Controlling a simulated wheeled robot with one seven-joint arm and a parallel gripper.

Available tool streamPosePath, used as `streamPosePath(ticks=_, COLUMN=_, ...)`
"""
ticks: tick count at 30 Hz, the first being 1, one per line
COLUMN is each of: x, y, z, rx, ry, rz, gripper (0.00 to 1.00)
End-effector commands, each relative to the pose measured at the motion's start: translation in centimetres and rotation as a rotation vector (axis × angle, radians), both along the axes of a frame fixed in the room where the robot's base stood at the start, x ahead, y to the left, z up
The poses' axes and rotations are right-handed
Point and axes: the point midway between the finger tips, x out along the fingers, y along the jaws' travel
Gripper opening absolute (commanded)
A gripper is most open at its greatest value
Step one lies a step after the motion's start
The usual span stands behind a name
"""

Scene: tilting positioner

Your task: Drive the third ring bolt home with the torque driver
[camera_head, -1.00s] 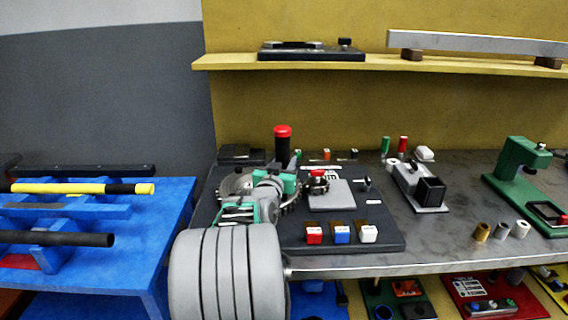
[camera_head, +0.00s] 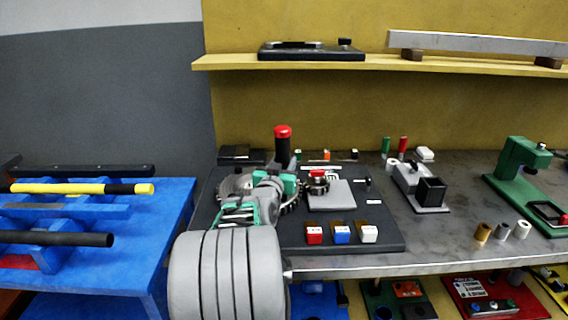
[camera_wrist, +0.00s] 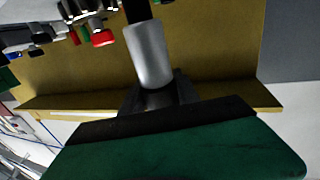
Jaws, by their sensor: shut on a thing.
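The torque driver (camera_head: 283,150) stands upright above the bench fixture, with a red cap and black body. My gripper (camera_head: 284,182), grey and green, is shut on it; the arm hides its lower end. In the wrist view a silver cylinder (camera_wrist: 150,54) with a black shaft, seemingly part of the driver, stands at the dark jaws (camera_wrist: 158,97). The toothed metal ring (camera_head: 232,186) lies on the dark base, partly behind my wrist. The ring bolts and the driver's tip cannot be made out.
A small gear part (camera_head: 317,181) stands right of my gripper. A green press (camera_head: 520,170) is farther right. A blue rack (camera_head: 120,225) is left.

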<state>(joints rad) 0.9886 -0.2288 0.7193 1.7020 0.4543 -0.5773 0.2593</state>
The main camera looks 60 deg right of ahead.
Motion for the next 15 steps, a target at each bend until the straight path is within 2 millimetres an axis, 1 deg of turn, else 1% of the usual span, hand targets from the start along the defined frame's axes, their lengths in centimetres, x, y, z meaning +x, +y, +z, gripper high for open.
streamPosePath(ticks=1, x=0.0, y=0.0, z=-0.4, rx=0.006, ry=0.003, rz=0.000, gripper=0.00)
streamPosePath(ticks=5, x=0.0, y=0.0, z=-0.2, rx=0.006, ry=0.003, rz=0.000, gripper=0.00)
streamPosePath(ticks=15, x=0.0, y=0.0, z=3.0, rx=0.001, ry=0.000, rz=0.000, gripper=0.00)
